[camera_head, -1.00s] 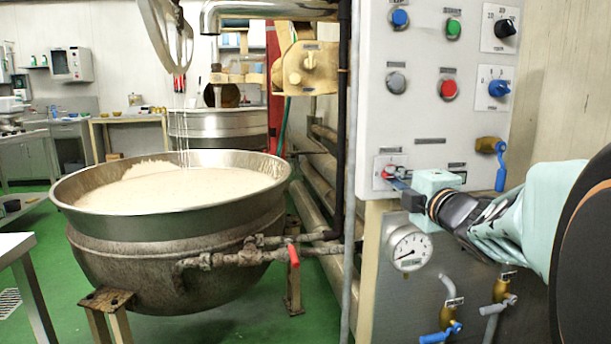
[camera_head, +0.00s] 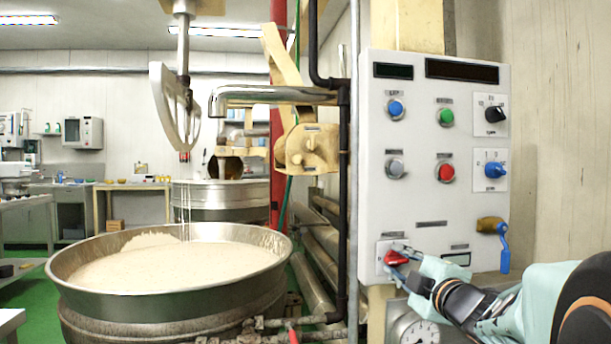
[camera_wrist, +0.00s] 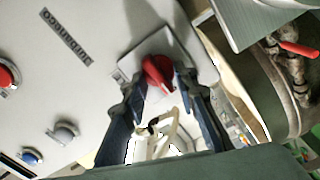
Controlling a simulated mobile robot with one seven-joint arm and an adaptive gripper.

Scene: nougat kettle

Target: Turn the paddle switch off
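A red rotary switch (camera_head: 396,258) sits on a pale square plate at the lower left of the control panel (camera_head: 430,205). The panel's labels are too small to read, so I cannot confirm its name. My gripper (camera_head: 404,262) reaches it from the lower right. In the wrist view the red knob (camera_wrist: 158,75) lies between the tips of my gripper's two dark blue fingers (camera_wrist: 162,88). The fingers are apart, one on each side of the knob. A small gap seems to show on the right; contact is hard to tell.
A blue button (camera_head: 396,108), green button (camera_head: 446,117), red button (camera_head: 446,172), grey button (camera_head: 396,168), black dial (camera_head: 494,114) and blue dial (camera_head: 495,170) are above. A blue-handled valve (camera_head: 503,248) hangs right. A large kettle (camera_head: 75,275) stands left.

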